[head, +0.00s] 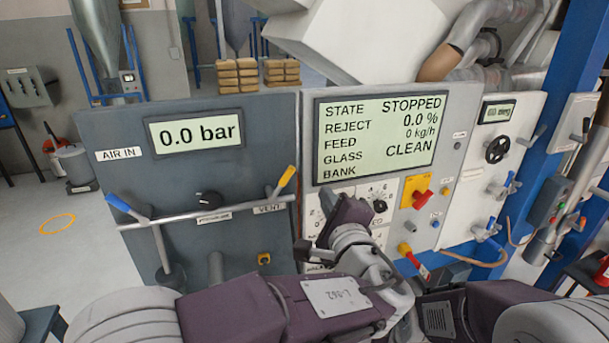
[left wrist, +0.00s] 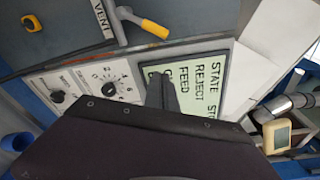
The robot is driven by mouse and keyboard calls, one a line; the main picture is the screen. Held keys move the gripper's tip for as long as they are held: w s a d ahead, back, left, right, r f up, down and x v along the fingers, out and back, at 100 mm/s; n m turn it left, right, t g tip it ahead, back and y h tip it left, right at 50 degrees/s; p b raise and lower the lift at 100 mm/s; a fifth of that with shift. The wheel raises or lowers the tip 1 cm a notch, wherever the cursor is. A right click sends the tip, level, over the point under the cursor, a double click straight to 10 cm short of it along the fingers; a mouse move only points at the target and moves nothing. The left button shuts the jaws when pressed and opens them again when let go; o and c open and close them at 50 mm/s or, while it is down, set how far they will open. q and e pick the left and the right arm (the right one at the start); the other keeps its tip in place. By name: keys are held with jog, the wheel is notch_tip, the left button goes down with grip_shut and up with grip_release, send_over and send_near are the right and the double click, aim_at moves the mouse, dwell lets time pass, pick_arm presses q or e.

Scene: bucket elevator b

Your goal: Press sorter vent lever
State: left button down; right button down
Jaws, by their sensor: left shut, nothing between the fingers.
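The vent lever (head: 284,181) has a yellow-orange handle and stands tilted up to the right on the grey air panel, by the VENT label (head: 268,209). In the left wrist view its yellow handle (left wrist: 152,28) is at the top, beside the VENT label (left wrist: 103,18). My left gripper (head: 347,212) is in front of the sorter panel, right of and below the lever and apart from it. In the left wrist view its dark fingers (left wrist: 160,92) are together and empty, before the display. My right gripper is not visible.
The pressure display (head: 195,132) reads 0.0 bar. The sorter display (head: 380,138) reads STOPPED and CLEAN. A blue-handled lever (head: 128,208) and a horizontal pipe (head: 205,214) are on the air panel. A red switch on a yellow plate (head: 417,192) is right of my gripper.

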pick_arm(q)
jog(key=w+a+r+p, duration=0.1)
jog(key=w+a+p, duration=0.4)
jog(key=w+p, duration=0.2)
jog(key=shift+w, duration=0.45)
jog(key=shift+w+d+f, duration=0.1)
jog(key=shift+w+d, duration=0.05)
jog(key=shift+s+a+r+n+t+y+b, duration=0.45)
jog(key=shift+a+n+b, duration=1.65)
jog(key=shift+b, duration=3.3)
jog(key=shift+s+a+r+n+t+b, duration=0.2)
jog(key=shift+s+a+n+b, duration=0.9)
jog(key=shift+n+b, duration=3.05)
jog(key=shift+s+a+r+n+t+y+b, duration=0.25)
jog(key=shift+a+n+b, duration=1.4)
jog(key=shift+b, duration=5)
jog(key=shift+a+r+m, duration=0.15)
jog(key=shift+a+m, duration=0.3)
jog(key=shift+m, duration=0.05)
